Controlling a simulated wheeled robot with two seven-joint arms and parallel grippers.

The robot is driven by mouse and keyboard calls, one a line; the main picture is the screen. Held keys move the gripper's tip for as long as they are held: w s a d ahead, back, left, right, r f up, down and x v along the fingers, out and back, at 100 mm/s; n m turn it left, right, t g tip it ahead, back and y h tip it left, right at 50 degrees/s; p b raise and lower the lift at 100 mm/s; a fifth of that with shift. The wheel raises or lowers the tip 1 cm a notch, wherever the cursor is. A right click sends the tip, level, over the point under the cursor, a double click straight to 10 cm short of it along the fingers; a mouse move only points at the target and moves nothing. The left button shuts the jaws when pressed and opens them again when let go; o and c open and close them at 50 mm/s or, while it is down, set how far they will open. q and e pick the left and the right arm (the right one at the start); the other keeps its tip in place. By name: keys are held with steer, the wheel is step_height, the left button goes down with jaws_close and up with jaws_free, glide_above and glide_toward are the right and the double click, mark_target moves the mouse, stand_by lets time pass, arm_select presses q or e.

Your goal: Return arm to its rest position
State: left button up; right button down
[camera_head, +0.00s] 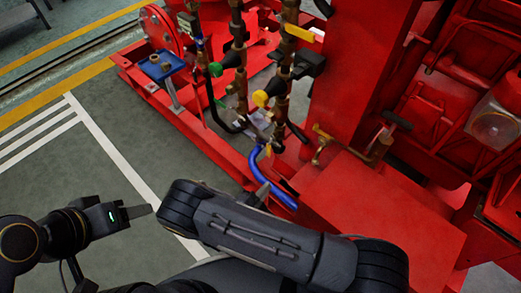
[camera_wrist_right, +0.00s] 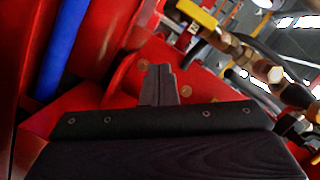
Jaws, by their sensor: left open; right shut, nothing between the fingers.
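My left gripper (camera_head: 138,211) is at the lower left of the head view, over the grey floor and apart from the red machine. It is open and I see nothing in it. My right arm's dark links cross the bottom middle of the head view. My right gripper (camera_head: 262,190) shows only in part there, beyond the arm, close in the picture to the blue hose (camera_head: 270,178). In the right wrist view the fingers (camera_wrist_right: 160,84) are together and empty, in front of red machine surfaces. The blue hose (camera_wrist_right: 62,45) runs to their left.
The red pumpset (camera_head: 390,210) fills the right side. Brass pipes with a yellow-handled valve (camera_head: 300,33) stand at the top middle. A small blue plate (camera_head: 160,66) sits on a post at the red base frame. Floor with white lines (camera_head: 120,160) is free on the left.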

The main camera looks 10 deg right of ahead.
steer(key=s+d+r+m+g+y, duration=0.1)
steer(key=s+d+r+m+g, duration=0.2)
steer(key=r+m, duration=0.45)
steer(key=d+r+m+g+y, duration=0.1)
steer(key=d+r+m+g, duration=0.2)
steer(key=r+m+g, duration=0.5)
steer(key=s+d+r+m+g+y, duration=0.2)
steer(key=d+r+m, duration=0.1)
steer(key=m, duration=0.8)
steer(key=s+d+r+m+t+y, duration=0.1)
steer(key=s+r+m+t+y, duration=0.2)
steer(key=s+r+m+y, duration=0.75)
steer(key=s+d+r+m+t, duration=0.2)
steer(key=r+m+t, duration=0.25)
steer(key=m, duration=1.25)
step_height(320, 180, up, 34)
steer(key=g+p, duration=0.1)
steer(key=p, duration=3.2)
steer(key=shift+w+f+m, duration=0.15)
steer(key=shift+f+m, duration=0.1)
steer(key=shift+m, duration=0.05)
